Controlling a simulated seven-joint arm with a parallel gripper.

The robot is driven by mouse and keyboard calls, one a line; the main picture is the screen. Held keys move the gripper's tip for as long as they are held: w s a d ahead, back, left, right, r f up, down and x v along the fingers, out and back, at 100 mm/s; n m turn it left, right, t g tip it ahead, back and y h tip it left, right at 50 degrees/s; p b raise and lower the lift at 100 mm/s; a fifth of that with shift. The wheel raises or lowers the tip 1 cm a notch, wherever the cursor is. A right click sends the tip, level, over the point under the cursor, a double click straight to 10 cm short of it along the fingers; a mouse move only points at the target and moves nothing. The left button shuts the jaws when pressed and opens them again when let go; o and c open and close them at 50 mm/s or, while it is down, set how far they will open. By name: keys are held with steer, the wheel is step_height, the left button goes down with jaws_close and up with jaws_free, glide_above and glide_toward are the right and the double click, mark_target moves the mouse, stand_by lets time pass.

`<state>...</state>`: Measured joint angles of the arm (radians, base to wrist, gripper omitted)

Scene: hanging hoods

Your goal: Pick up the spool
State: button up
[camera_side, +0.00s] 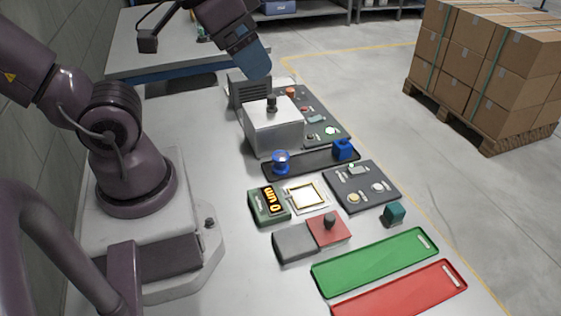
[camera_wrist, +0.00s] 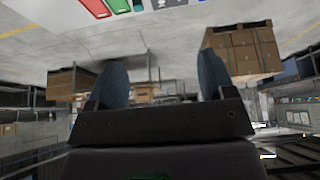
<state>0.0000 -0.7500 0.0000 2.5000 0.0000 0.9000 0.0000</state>
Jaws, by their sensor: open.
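A blue spool (camera_side: 281,161) stands upright on the left end of a long dark tray (camera_side: 312,163) on the table. My gripper (camera_side: 256,66) is up at the top of the side view, well above and behind the spool and apart from it. Its blue fingers are spread with nothing between them in the wrist view (camera_wrist: 160,78). The spool cannot be made out in the wrist view, which looks out across the room.
A grey metal hood (camera_side: 272,132) with a black knob stands between my gripper and the spool. A blue block (camera_side: 344,149) sits on the tray's right end. In front are a green display box (camera_side: 262,214), a panel (camera_side: 362,187), and green (camera_side: 375,262) and red (camera_side: 405,292) trays.

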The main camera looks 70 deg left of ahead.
steer(key=n+g+y, duration=0.1)
steer(key=n+g, duration=0.5)
steer(key=n, duration=1.2)
glide_toward(281, 155)
steer(key=f, duration=0.7)
steer(key=a+f, duration=0.1)
steer(key=f, duration=0.2)
steer(key=shift+s+f, duration=0.2)
steer(key=shift+f, duration=0.1)
steer(key=c, duration=1)
